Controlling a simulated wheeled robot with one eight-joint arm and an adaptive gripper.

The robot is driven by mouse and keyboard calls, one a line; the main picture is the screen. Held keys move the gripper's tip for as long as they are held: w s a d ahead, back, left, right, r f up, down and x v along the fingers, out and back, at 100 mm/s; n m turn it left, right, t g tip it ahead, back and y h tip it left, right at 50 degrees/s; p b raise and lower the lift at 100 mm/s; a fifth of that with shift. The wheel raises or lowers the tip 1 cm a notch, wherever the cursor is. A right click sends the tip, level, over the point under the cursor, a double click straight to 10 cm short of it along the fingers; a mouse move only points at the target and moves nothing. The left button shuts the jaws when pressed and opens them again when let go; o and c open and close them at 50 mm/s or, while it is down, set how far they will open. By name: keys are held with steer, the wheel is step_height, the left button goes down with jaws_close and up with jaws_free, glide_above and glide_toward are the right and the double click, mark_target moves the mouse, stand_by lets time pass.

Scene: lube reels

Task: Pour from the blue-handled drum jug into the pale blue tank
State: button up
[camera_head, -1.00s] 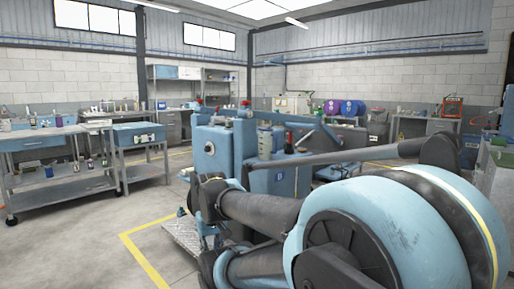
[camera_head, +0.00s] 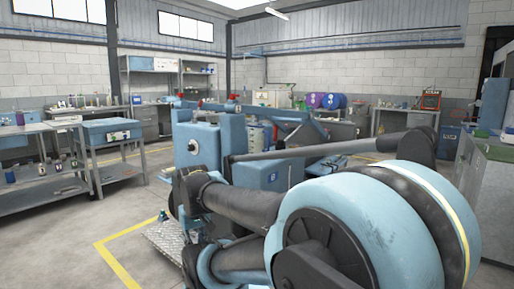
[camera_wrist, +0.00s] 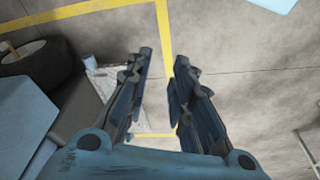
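My gripper (camera_wrist: 163,56) is open and empty in the wrist view. Its two dark fingers stand apart, pointing at the grey floor. I cannot make out the blue-handled drum jug in either view now. I cannot surely tell the pale blue tank from other blue shapes. My arm covers much of the right foreground.
A steel cart (camera_head: 45,190) and a bench with a blue drawer unit (camera_head: 110,132) stand at left. Blue and purple drums (camera_head: 333,101) lie at the back. A grey cabinet (camera_head: 485,190) stands at right. The floor at left front is clear, with a yellow line (camera_head: 118,262).

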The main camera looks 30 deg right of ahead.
mark_target(268, 143)
steer(key=w+d+r+n+t+h, duration=0.1)
steer(key=w+d+r+n+h, duration=0.4)
steer(key=w+d, duration=0.45)
steer(key=w+d+r+n+t+h, duration=0.2)
steer(key=w+d+r+n+h, duration=0.3)
steer(key=w+d, duration=0.45)
steer(key=w+d+r+n+t+h, duration=0.1)
steer(key=w+d+r+n+h, duration=0.35)
steer(key=d, duration=0.75)
steer(key=w+d+r+n+t, duration=0.1)
steer(key=w+d+n, duration=0.2)
steer(key=w+d, duration=0.2)
steer(key=w+d+r+n+h, duration=0.1)
steer(key=w+d+r+n, duration=0.1)
steer(key=d, duration=0.4)
steer(key=w+d+r+n+t, duration=0.1)
steer(key=w+d+n, duration=0.3)
steer(key=w, duration=0.3)
steer(key=shift+w+d+r+t, duration=0.15)
steer(key=shift+w+d, duration=0.05)
steer(key=shift+d, duration=0.25)
steer(key=shift+w+d+r+t, duration=0.1)
steer(key=shift+w+d+t, duration=0.05)
steer(key=shift+d, duration=0.3)
steer(key=shift+x, duration=3.1)
steer(key=shift+w+a, duration=0.1)
jaws_close()
